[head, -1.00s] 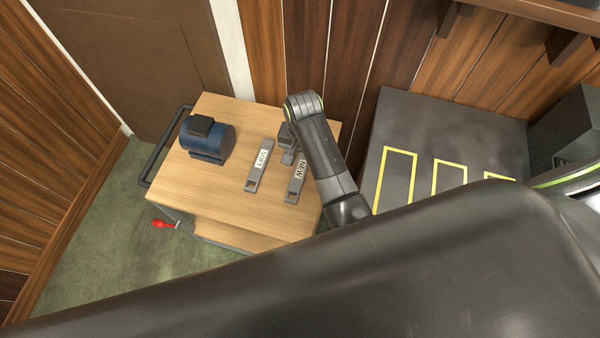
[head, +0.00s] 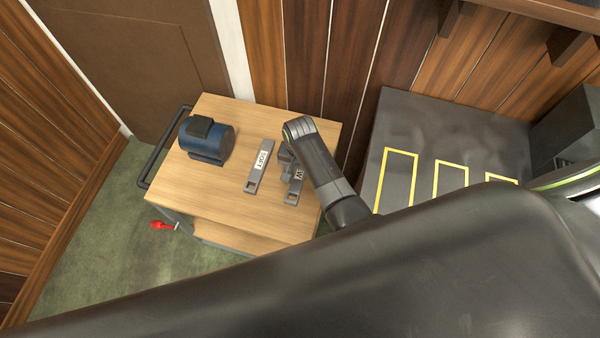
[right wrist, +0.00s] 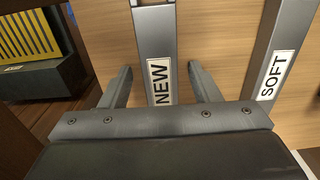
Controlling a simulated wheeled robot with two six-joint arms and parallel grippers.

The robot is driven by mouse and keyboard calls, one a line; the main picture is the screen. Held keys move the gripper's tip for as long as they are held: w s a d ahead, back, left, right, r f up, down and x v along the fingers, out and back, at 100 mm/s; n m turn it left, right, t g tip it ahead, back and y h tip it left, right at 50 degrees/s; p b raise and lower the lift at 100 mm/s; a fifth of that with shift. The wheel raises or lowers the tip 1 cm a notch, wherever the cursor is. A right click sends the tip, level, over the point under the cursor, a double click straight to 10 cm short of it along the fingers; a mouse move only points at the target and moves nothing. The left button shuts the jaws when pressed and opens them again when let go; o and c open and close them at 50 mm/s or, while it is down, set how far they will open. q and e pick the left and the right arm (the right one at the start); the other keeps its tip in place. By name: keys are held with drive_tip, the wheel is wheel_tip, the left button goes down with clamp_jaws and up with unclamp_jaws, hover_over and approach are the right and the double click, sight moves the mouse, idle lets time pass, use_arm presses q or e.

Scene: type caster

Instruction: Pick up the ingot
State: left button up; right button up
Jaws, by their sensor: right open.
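Two flat grey metal bars that look like ingots lie side by side on the wooden cart top. One is labelled NEW (head: 292,197) and the other SOFT (head: 254,179). Both also show in the right wrist view, NEW (right wrist: 154,40) in the middle and SOFT (right wrist: 287,45) at the right. My right gripper (head: 287,163) is over the NEW bar and covers part of it in the head view. In the right wrist view its open fingers (right wrist: 161,75) are on either side of the NEW bar, with gaps visible. My left gripper is not in view.
A blue motor-like object (head: 207,140) stands on the left of the wooden cart (head: 215,185). A dark table (head: 400,120) with yellow rectangles is to the right. A yellow slatted object (right wrist: 25,35) shows at the left of the right wrist view.

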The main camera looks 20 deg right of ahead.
clamp_jaws()
idle(0.8)
idle(0.4)
drive_tip(key=shift+w+r, duration=0.1)
drive_tip(key=shift+w, duration=0.05)
